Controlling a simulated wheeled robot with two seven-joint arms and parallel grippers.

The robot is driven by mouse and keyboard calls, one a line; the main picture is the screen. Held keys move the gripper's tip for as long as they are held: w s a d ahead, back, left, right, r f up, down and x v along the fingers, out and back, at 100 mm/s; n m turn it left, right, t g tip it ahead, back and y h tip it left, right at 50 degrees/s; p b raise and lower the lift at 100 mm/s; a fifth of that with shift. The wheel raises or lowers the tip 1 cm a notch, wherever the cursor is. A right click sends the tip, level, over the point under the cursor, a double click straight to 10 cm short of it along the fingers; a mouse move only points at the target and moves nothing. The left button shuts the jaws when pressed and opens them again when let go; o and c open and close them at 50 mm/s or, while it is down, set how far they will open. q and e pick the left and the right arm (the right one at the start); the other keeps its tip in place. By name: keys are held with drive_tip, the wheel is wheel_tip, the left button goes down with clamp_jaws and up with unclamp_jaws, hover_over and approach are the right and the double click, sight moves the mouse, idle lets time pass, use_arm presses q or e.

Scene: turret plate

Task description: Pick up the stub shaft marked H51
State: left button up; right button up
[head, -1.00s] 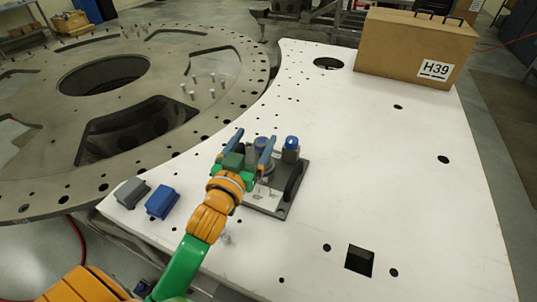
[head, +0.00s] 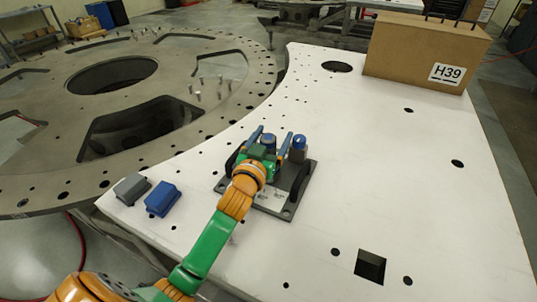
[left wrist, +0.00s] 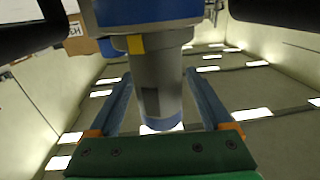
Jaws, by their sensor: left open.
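My left gripper (head: 273,133) is open above the grey plate, its two blue fingers on either side of a stub shaft with a blue top (head: 268,141). In the left wrist view, a grey cylinder (left wrist: 158,85) with a yellow mark and a blue part above it stands between the fingers, with gaps on both sides. A second blue-topped shaft (head: 299,149) stands just right of the right finger. No H51 mark is readable on either shaft, so I cannot tell which one bears it. My right gripper is not in view.
The grey base plate (head: 289,210) has dark handles at its sides and lies on the white table (head: 400,190). Grey (head: 131,187) and blue (head: 162,199) blocks lie to the left. A box marked H39 (head: 420,50) stands at the back right. The table's right side is mostly clear.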

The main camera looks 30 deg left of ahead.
use_arm(q)
clamp_jaws()
idle(1.4)
